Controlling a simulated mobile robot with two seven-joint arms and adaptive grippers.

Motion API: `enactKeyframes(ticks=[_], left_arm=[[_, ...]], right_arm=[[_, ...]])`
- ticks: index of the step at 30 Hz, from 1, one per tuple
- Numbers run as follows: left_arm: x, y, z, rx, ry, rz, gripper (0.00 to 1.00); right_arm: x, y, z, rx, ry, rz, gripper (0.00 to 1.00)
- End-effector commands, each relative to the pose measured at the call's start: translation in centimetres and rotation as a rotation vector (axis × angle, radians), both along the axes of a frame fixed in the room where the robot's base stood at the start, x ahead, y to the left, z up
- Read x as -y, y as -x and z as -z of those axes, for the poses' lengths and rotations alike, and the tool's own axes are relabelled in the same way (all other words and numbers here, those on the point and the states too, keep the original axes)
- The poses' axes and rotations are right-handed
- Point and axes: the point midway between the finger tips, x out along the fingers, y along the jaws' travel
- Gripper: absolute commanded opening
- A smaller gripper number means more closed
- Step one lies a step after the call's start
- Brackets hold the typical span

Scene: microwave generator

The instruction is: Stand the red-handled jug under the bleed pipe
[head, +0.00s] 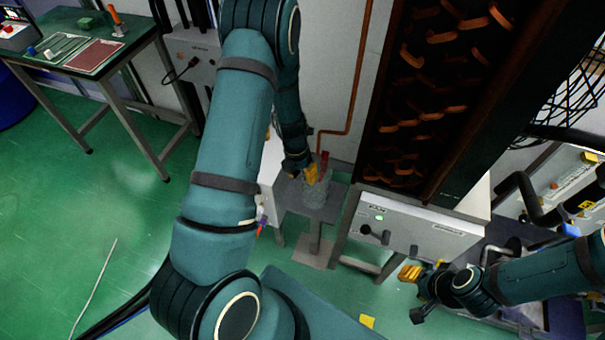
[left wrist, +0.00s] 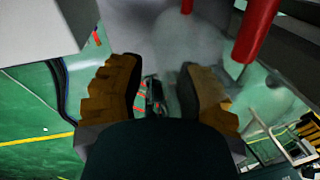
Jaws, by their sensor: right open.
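The clear jug (head: 314,194) stands on a small grey stand (head: 296,188) below the copper pipe (head: 357,75), whose lower end bends down just above the jug in the picture. I cannot tell if the pipe end is exactly over its mouth. The red handle (head: 324,160) points up beside my left gripper (head: 312,174). In the left wrist view my left gripper (left wrist: 160,85) has its fingers apart, with the red handle (left wrist: 257,28) outside them to the right and nothing clearly held. My right gripper (head: 414,293) is open and empty, low at the right.
A dark cabinet with copper coils (head: 430,80) stands right of the jug, above a white control unit (head: 410,222). A workbench (head: 62,50) with tools is at the upper left. The green floor (head: 90,220) on the left is mostly clear, with a pale cable on it.

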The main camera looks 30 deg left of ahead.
Motion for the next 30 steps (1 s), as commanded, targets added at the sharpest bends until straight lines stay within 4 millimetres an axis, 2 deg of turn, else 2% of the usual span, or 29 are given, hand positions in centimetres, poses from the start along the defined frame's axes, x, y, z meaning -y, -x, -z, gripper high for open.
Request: enactKeyframes(ticks=[4, 7, 21, 25, 30], left_arm=[[0.0, 0.0, -0.3, 0.001, 0.0, 0.0, 0.34], [-0.1, -0.1, -1.1, 0.002, -0.001, 0.001, 0.34], [-1.6, -0.1, -10.0, 0.003, -0.001, 0.0, 0.34], [-1.9, 0.0, -11.4, 0.002, -0.001, 0.001, 0.34], [-2.1, 0.0, -12.1, 0.0, 0.0, 0.001, 0.34]], right_arm=[[0.0, 0.0, -0.1, 0.0, 0.0, 0.0, 0.47], [0.0, 0.1, -0.5, -0.001, 0.0, 0.0, 0.47], [-0.1, 0.6, -3.5, -0.014, -0.003, -0.004, 0.47], [-0.1, 0.4, -3.9, -0.012, -0.002, 0.0, 0.47], [0.0, 0.4, -4.0, -0.01, -0.002, 0.001, 0.47]])
